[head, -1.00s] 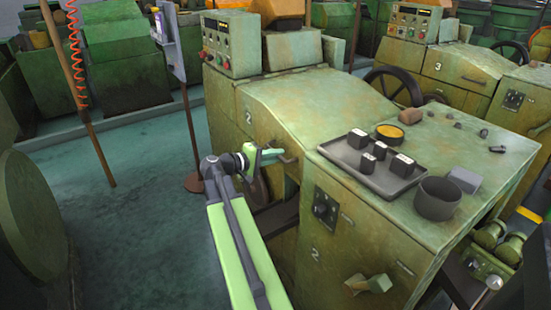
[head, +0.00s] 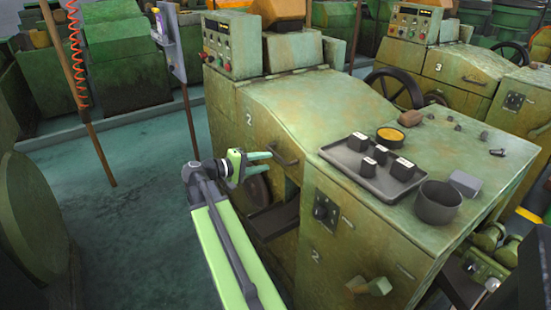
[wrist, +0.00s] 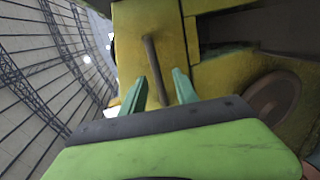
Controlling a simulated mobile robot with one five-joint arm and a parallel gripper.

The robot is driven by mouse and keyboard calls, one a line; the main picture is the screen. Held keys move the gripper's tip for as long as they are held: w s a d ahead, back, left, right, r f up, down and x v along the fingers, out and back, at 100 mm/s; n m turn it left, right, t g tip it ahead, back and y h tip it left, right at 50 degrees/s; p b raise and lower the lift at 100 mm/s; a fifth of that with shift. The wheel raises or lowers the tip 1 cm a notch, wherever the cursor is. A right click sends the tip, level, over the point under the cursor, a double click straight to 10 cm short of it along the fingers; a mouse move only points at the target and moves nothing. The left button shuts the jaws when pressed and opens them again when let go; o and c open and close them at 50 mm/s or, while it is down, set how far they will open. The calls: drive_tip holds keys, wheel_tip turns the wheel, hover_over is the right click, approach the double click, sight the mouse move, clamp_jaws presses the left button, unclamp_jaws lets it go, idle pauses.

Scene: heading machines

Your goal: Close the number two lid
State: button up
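The number two machine's sloping green lid (head: 310,110) lies down in line with the machine top in the head view; I see no clear gap along its edge. Its bar handle (head: 285,157) is on the front face below the slope. In the wrist view the handle (wrist: 155,70) stands out from a yellow-green panel, ahead of and between the fingertips. My gripper (head: 265,162) is open and empty, just left of the handle and apart from it. Its two teal fingers (wrist: 159,88) show spread in the wrist view.
A dark tray (head: 365,165) with several small blocks, a yellow-filled bowl (head: 389,135) and a dark pot (head: 438,203) stand on the machine top. Below the handle is a dark opening (head: 275,218).

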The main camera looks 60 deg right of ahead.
drive_tip(key=p+v, duration=0.1)
drive_tip(key=v, duration=0.9)
drive_tip(key=shift+a+p, duration=0.3)
drive_tip(key=shift+p, duration=0.05)
drive_tip(key=shift+w, duration=0.1)
drive_tip(key=w+a+f+n+t+y, duration=0.15)
drive_tip(key=a+f+y, duration=0.4)
drive_tip(key=a, duration=0.75)
drive_tip(key=w+a+f+n+t+y, duration=0.15)
drive_tip(key=a+f+y, duration=0.4)
drive_tip(key=a, duration=0.75)
drive_tip(key=w+a+f+n+t+y, duration=0.1)
drive_tip(key=w+a+f+t+y, duration=0.2)
drive_tip(key=a+f, duration=0.7)
drive_tip(key=a+r+p, duration=0.3)
drive_tip(key=r+p, duration=1.2)
drive_tip(key=r, duration=0.3)
drive_tip(key=shift+p, duration=0.4)
